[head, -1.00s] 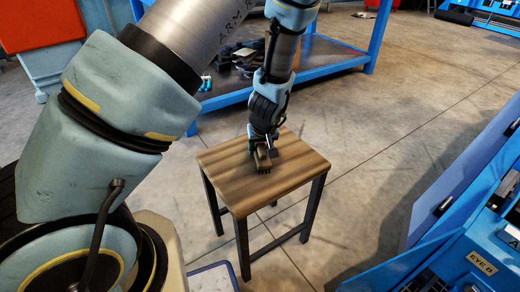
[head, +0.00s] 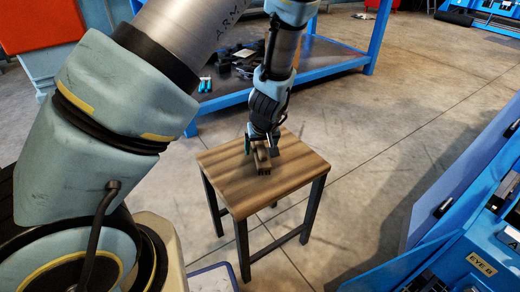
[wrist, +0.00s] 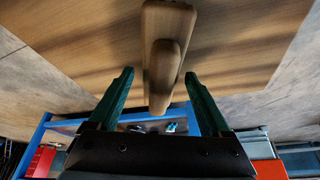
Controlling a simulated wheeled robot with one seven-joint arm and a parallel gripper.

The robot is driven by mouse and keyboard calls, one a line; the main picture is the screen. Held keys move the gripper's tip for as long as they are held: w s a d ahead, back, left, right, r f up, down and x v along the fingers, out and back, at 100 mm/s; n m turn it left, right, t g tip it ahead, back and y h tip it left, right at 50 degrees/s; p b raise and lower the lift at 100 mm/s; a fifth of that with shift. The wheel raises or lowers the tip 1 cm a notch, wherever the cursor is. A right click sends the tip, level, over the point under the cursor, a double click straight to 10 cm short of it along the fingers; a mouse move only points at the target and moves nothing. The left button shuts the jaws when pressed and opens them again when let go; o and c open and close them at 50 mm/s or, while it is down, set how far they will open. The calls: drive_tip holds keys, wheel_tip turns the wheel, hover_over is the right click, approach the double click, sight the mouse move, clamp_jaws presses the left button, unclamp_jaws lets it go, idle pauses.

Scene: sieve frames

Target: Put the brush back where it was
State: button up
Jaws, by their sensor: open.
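The wooden brush (head: 262,162) stands on the small wooden-topped stool (head: 230,187), near the middle of its top, with dark tufts on its near side. In the wrist view the brush (wrist: 163,55) shows as a pale wooden body with a rounded grip. My gripper (head: 262,146) is just above the brush. In the wrist view its two green fingers (wrist: 159,78) are open, one on each side of the grip, with visible gaps. Part of the brush is hidden behind the gripper in the head view.
A blue-framed workbench (head: 335,68) with dark items on its lower shelf stands behind the stool. Blue machinery with an open panel (head: 460,180) is at the right. The concrete floor between them and the stool is clear.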

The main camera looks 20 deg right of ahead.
drive_tip(key=p+v, duration=0.2)
drive_tip(key=v, duration=0.9)
drive_tip(key=shift+w+a, duration=0.25)
drive_tip(key=shift+a, duration=0.2)
drive_tip(key=a+r+g, duration=0.1)
drive_tip(key=a+r, duration=0.2)
drive_tip(key=a, duration=0.6)
drive_tip(key=a+r+g, duration=0.1)
drive_tip(key=a+r, duration=0.2)
drive_tip(key=a, duration=0.7)
drive_tip(key=a+r+n+g, duration=0.1)
drive_tip(key=a+r, duration=0.2)
drive_tip(key=a, duration=0.6)
drive_tip(key=shift+s+a+r+y, duration=0.2)
drive_tip(key=shift+a+r+y, duration=0.1)
drive_tip(key=shift+a+r, duration=0.1)
wheel_tip(320, 180, up, 19)
drive_tip(key=p, duration=1.9)
